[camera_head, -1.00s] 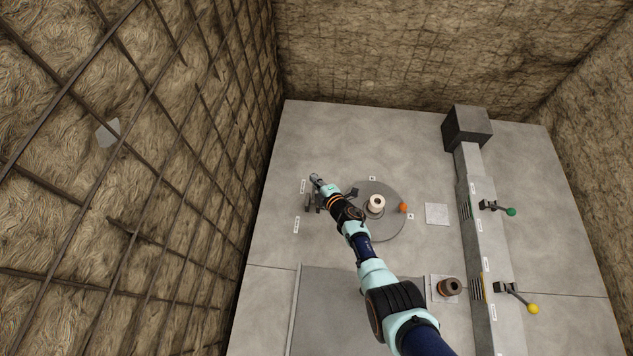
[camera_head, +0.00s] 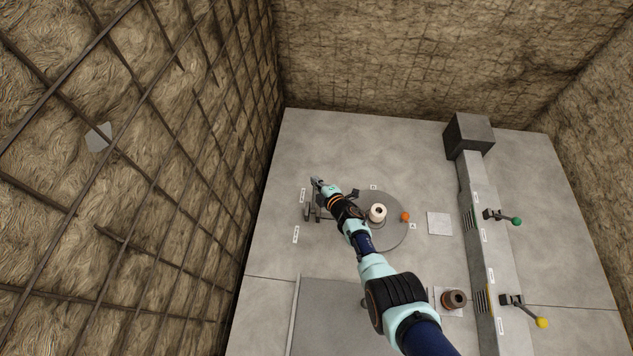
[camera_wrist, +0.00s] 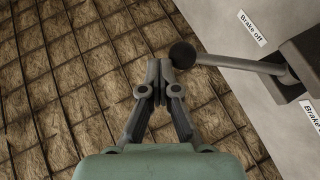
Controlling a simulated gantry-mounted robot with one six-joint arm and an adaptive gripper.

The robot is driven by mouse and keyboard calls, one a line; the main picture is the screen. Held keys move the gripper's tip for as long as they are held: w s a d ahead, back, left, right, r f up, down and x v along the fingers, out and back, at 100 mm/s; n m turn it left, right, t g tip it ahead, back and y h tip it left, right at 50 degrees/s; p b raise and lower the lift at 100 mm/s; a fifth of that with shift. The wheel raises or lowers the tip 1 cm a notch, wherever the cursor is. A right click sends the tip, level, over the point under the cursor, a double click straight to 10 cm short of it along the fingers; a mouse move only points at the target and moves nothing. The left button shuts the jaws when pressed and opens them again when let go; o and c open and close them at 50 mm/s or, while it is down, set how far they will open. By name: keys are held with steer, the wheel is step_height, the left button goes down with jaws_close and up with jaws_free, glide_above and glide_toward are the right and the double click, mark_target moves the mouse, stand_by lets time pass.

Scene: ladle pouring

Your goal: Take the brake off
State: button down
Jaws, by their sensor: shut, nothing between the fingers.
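The brake lever shows in the wrist view as a grey rod (camera_wrist: 240,64) with a dark ball knob (camera_wrist: 183,54). The rod comes out of a dark bracket (camera_wrist: 297,78) at the right. A label reading "Brake off" (camera_wrist: 252,28) lies above the rod, and a partly cut-off "Brake" label (camera_wrist: 314,116) lies below the bracket. My gripper (camera_wrist: 159,68) is shut and empty, with its fingertips just left of the knob; I cannot tell whether they touch it. In the head view my gripper (camera_head: 316,182) is at the platform's left side, close to the lever's mount (camera_head: 309,208), which my arm partly hides.
A round turntable (camera_head: 396,236) with a pale spool (camera_head: 378,212) and an orange ball (camera_head: 405,217) lies right of my wrist. Green (camera_head: 516,221) and yellow (camera_head: 541,322) knobbed levers stand on the rail at right. A meshed rock wall (camera_head: 130,200) rises at left.

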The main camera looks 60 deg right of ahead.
steer(key=s+a+r+p, duration=0.4)
steer(key=s+r+p, duration=0.2)
steer(key=r+p, duration=0.4)
steer(key=p, duration=0.4)
steer(key=shift+s+a+r, duration=0.25)
steer(key=shift+s, duration=0.1)
